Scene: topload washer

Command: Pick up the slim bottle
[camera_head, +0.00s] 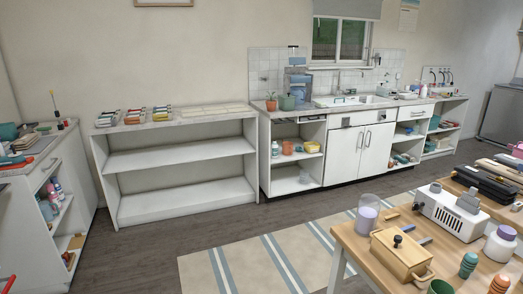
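No bottle stands out clearly as the slim bottle; several small bottles are in view and I cannot tell which one is meant. A small pinkish bottle (58,191) stands on an upper shelf of the left cabinet, close to other small items. A white bottle (275,149) stands on the upper shelf of the cabinet left of the sink. A wider white jar with a purple lid (501,243) stands on the wooden table at the right. Neither of my grippers is in view.
A long empty shelf unit (180,163) stands against the back wall. The wooden table (354,243) at the lower right holds a wooden box (400,256) and a white appliance (450,213). A striped rug (270,262) covers the open floor between the furniture.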

